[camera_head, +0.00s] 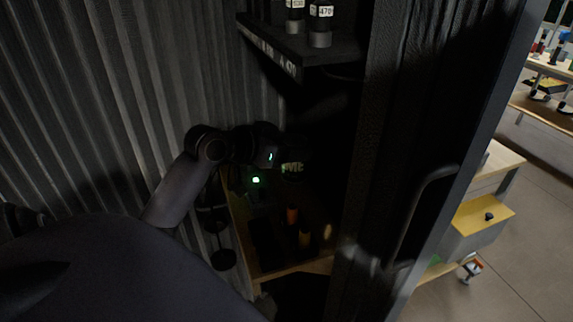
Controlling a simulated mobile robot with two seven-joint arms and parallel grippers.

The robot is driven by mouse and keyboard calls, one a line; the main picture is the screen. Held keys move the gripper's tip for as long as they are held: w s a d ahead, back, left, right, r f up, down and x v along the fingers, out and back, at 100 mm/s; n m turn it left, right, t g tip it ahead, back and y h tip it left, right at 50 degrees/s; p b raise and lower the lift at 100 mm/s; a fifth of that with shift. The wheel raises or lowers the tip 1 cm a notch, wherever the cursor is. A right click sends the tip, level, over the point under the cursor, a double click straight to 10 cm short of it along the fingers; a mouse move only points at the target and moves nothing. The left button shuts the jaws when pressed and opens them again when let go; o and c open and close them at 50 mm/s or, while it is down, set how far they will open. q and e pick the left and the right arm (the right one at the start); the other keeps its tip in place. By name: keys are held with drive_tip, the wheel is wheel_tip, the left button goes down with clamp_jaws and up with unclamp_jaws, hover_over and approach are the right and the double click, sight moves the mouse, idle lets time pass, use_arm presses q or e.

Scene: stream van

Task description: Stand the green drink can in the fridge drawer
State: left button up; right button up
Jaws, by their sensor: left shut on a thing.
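My left gripper (280,160) reaches in from the left, in deep shadow above a wooden-edged surface. It is shut on a dark object with pale lettering (293,168); its colour and shape are too dark to tell, so I cannot say if it is the green drink can. The fridge drawer cannot be made out for certain. My right gripper is not in view.
A dark shelf (328,50) with small labelled bottles is above the gripper. Small orange-topped items (292,215) stand on the surface below. A door panel with a handle (412,210) bounds the right; beyond it are a yellow-topped box (483,213) and open floor.

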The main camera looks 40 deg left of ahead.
sight(284, 165)
use_arm(q)
drive_tip(key=shift+f, duration=2.25)
drive_tip(key=shift+f, duration=0.15)
drive_tip(key=o, duration=1.3)
